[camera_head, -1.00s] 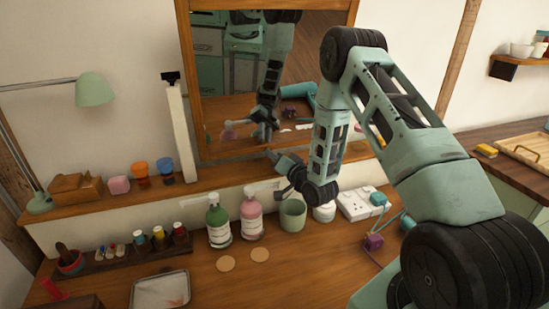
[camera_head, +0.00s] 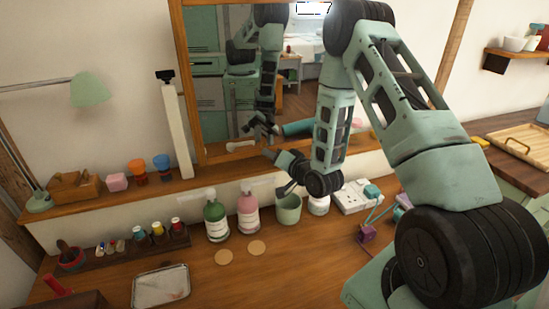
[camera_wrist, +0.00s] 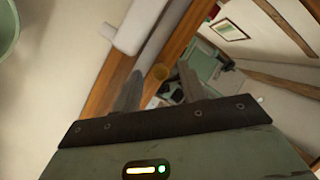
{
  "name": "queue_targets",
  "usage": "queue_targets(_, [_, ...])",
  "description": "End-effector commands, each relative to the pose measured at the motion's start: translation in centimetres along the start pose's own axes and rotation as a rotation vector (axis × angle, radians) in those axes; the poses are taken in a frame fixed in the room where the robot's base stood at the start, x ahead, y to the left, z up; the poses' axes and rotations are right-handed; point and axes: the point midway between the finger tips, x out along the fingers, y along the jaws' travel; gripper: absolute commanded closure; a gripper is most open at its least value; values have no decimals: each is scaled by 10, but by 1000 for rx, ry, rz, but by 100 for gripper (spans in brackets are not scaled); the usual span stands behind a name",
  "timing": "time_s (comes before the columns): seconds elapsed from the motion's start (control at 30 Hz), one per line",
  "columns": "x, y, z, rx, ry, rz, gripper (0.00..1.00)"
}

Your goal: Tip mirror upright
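The wood-framed mirror (camera_head: 187,80) stands on the shelf against the back wall. Its glass reflects my arm and the room behind, with green cabinets and a bright window area. It looks near upright; any small remaining tilt is hard to judge. My gripper (camera_head: 268,153) is at the lower part of the mirror, in front of the glass; contact cannot be made out. In the wrist view, my gripper's two fingers (camera_wrist: 158,88) stand apart with a gap between them, and the wooden frame (camera_wrist: 195,25) runs diagonally behind them.
A white post (camera_head: 177,130) stands just left of the mirror. A lamp (camera_head: 88,90) is at left.

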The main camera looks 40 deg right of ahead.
Motion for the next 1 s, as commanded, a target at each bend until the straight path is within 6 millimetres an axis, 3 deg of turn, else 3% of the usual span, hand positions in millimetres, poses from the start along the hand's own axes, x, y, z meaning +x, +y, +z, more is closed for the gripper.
queue_targets(0.27, [-17,2,1,0,-1,1,59])
queue_targets(0.6, [-94,-3,-4,4,-3,6,59])
queue_targets(1.0, [-132,-4,-4,3,-4,5,59])
